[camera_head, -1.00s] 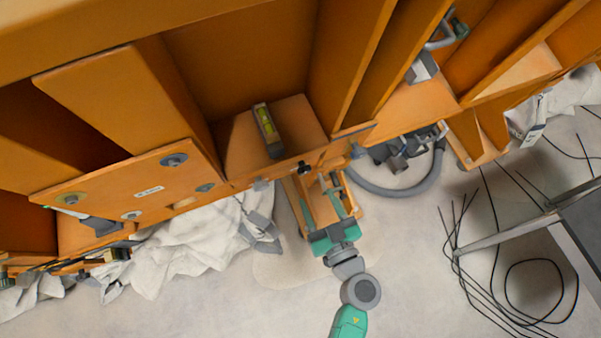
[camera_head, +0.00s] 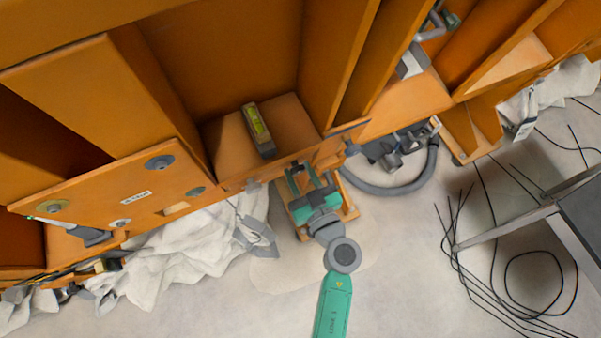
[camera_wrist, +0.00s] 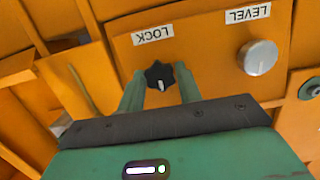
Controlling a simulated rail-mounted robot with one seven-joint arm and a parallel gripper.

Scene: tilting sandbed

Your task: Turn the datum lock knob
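The black lobed lock knob (camera_wrist: 160,77) is on an orange panel (camera_wrist: 205,42) below a label reading LOCK, which appears upside down in the wrist view. My gripper (camera_wrist: 158,88) is open, with one green finger on each side of the knob. Whether the fingers touch the knob cannot be told. In the head view my gripper (camera_head: 303,176) is at the orange structure's front edge, and the knob is hidden there by it. A silver knob (camera_wrist: 258,57) sits to the right under a LEVEL label.
A spirit level (camera_head: 258,129) lies on the orange ledge (camera_head: 290,118) behind my gripper. A grey hose (camera_head: 395,188) curves to the right. White crumpled sheeting (camera_head: 190,240) lies at the left. Black cables (camera_head: 500,270) lie on the floor at right.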

